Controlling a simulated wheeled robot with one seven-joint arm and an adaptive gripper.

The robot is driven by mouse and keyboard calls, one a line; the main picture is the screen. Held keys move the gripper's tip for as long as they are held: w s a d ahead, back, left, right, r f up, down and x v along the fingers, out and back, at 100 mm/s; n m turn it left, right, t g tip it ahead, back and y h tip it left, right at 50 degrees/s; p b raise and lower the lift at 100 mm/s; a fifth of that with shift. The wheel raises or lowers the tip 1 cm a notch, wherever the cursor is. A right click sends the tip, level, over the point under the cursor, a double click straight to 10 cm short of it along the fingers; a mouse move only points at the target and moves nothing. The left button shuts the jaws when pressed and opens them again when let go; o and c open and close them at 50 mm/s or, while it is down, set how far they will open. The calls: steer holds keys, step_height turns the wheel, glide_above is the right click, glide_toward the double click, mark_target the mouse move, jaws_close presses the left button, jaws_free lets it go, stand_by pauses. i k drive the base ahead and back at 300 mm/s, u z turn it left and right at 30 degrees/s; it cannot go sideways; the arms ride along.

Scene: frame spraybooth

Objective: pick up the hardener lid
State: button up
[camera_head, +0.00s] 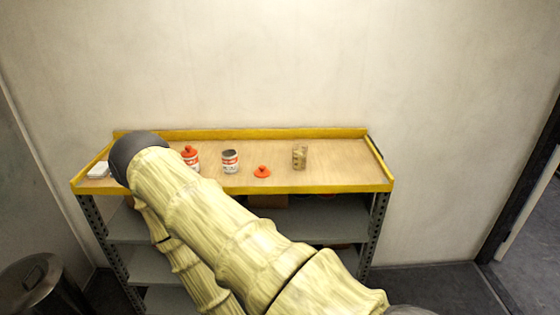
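A small orange-red lid (262,172) with a raised knob lies on the wooden shelf top, near its front edge. It is likely the hardener lid. Left of it stands an open white can (230,161) with a red label and a dark top. Further left, a similar can (191,159) has an orange-red lid on it and is partly hidden by my arm. My arm reaches from the lower right up to the left end of the shelf. My gripper is not visible; the arm's dark rounded joint covers that area.
The shelf top (330,178) has a raised yellow rim. A tan cup (299,157) stands right of the lid, and a white block (98,170) lies at the left end. A metal bin (38,285) is at lower left. The shelf's right part is clear.

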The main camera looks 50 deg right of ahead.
mark_target(261, 173)
steer(key=z, duration=1.1)
